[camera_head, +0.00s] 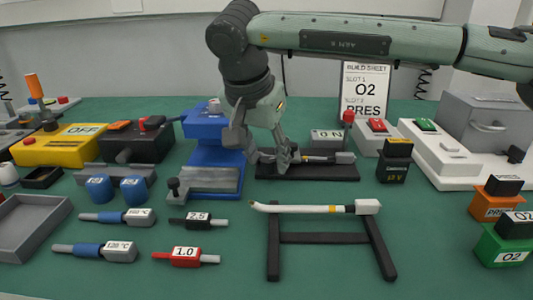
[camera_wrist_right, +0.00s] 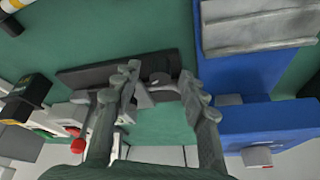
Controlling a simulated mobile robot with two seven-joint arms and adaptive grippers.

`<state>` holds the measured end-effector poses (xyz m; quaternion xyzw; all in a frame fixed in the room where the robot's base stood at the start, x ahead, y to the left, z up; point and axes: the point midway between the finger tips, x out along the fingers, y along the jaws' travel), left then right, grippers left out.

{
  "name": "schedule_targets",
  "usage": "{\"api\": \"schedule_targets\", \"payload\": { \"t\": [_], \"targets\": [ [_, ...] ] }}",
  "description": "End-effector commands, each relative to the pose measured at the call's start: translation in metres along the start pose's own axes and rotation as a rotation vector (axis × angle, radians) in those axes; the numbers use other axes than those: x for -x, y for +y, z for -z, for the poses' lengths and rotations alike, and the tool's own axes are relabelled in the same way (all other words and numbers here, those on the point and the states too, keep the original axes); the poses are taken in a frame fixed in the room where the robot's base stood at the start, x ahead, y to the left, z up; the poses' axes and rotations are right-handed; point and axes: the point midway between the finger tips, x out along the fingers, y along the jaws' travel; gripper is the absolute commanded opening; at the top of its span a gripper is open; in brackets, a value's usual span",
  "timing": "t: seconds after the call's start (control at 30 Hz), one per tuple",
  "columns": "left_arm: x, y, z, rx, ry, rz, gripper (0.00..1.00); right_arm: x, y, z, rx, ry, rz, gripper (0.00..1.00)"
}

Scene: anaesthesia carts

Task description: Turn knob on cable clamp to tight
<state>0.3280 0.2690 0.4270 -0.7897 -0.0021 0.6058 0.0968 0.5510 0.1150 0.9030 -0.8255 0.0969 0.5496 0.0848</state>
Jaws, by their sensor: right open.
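My right gripper (camera_head: 270,157) hangs down from the arm that comes in from the upper right. It is open at the left part of a low dark base (camera_head: 310,175). In the right wrist view the fingers (camera_wrist_right: 160,76) stand apart in front of this base (camera_wrist_right: 85,76), with a small grey part (camera_wrist_right: 158,82) between them. I cannot tell whether they touch it. No part is clearly readable as the cable clamp or its knob, and the gripper hides part of the base. My left gripper is not in view.
A blue stand (camera_head: 214,128) with a grey ribbed plate (camera_head: 212,180) is just left of the gripper. A red-topped lever (camera_head: 348,118) rises to the right. A black frame (camera_head: 325,237) holding a white probe (camera_head: 300,209) lies in front.

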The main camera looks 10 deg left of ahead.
Motion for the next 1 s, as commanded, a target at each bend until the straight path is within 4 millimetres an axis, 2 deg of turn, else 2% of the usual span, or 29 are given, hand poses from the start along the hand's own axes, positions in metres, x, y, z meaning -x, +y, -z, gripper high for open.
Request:
{"api": "schedule_targets", "payload": {
  "t": [0.23,0.6,0.8,1.0],
  "targets": [
    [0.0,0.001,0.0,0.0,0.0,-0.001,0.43,-0.001,0.0,0.0,0.0,0.0,0.0,0.43],
    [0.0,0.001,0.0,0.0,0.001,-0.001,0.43,-0.001,0.0,0.0,0.0,0.0,0.0,0.0],
    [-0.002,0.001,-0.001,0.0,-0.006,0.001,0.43,-0.002,-0.001,-0.001,-0.072,0.003,-0.032,0.0],
    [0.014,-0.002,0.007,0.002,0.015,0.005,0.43,-0.001,-0.001,0.0,-0.125,0.006,-0.053,0.0]
  ]
}}
